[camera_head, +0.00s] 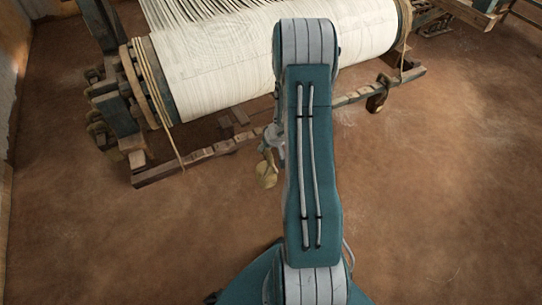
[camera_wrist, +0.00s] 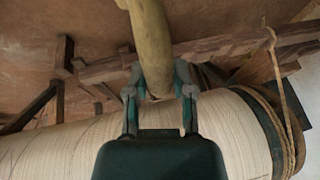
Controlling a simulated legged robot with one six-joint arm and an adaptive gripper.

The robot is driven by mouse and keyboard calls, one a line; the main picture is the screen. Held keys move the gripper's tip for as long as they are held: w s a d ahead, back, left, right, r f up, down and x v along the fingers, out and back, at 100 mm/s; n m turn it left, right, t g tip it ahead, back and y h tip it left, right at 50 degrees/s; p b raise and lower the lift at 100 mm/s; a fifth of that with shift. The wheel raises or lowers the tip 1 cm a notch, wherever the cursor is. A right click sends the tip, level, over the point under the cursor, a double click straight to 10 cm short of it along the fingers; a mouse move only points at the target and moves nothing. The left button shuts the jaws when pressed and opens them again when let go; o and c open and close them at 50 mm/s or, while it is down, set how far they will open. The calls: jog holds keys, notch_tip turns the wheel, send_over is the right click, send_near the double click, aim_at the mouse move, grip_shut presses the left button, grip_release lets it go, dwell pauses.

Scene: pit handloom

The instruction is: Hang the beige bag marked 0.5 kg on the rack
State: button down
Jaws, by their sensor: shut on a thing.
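A small beige bag (camera_head: 266,174) hangs below my gripper (camera_head: 273,142) in the head view, left of my arm and above the floor. In the wrist view the bag (camera_wrist: 153,45) is a long tan shape running up from between the two fingers of my gripper (camera_wrist: 160,98). The fingers are shut on its near end. No weight mark is readable on it. I cannot pick out the rack for certain in either view. My arm hides part of the loom and most of the gripper in the head view.
The loom's cream warp roll (camera_head: 220,62) lies across the back, also close in the wrist view (camera_wrist: 60,148). A low notched wooden beam (camera_head: 225,146) runs in front of it. A rope (camera_head: 160,95) hangs at its left end. Brown floor (camera_head: 450,200) is clear at right.

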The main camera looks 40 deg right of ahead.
aim_at(272, 156)
jog(key=shift+s+a, duration=0.25)
jog(key=shift+s, duration=0.9)
jog(key=shift+s+a, duration=0.25)
jog(key=shift+s, duration=0.85)
jog(key=s+a+r, duration=0.1)
jog(key=s+a, duration=0.1)
jog(key=s, duration=0.8)
jog(key=shift+a, duration=0.2)
